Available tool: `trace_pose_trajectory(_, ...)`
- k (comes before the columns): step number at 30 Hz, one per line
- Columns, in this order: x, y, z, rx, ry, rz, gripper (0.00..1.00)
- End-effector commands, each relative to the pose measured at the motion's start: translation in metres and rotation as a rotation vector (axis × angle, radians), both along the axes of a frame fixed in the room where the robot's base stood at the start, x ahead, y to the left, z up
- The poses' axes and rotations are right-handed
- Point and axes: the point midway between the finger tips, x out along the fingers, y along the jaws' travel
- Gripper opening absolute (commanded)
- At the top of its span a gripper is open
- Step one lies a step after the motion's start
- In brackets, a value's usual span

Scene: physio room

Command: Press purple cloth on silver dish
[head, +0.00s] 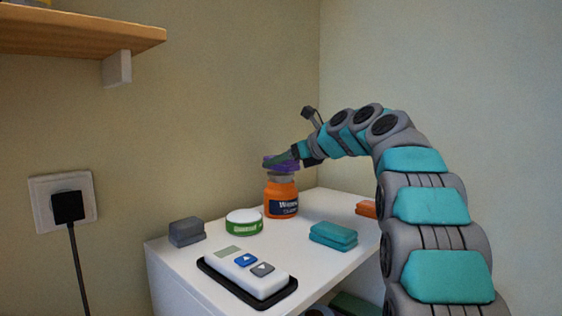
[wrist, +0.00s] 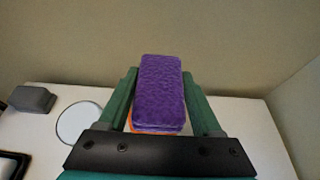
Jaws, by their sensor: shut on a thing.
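The purple cloth (head: 279,164) is a folded, fuzzy block, and it fills the space between the fingers in the wrist view (wrist: 158,92). My gripper (head: 283,159) is shut on it, with one green finger on each side (wrist: 159,85). The cloth is over the grey top (head: 281,178) of an orange jar (head: 281,199); I cannot tell whether it touches. In the wrist view a sliver of orange shows below the cloth. I cannot make out a clear silver dish; the jar's grey top is partly covered.
On the white cabinet top (head: 210,255) are a grey block (head: 187,232), a green tin with white lid (head: 243,222), teal folded cloths (head: 333,235), an orange item (head: 366,209) and a white controller (head: 248,273) on a black tray. A wooden shelf (head: 80,30) is upper left.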

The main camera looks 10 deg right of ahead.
Motion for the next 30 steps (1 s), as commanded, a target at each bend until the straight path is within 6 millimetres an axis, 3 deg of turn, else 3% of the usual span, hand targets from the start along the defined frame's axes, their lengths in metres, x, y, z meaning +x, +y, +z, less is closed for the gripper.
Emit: trace_pose_trajectory(30, 0.0, 0.0, -0.011, 0.001, -0.001, 0.0, 0.12)
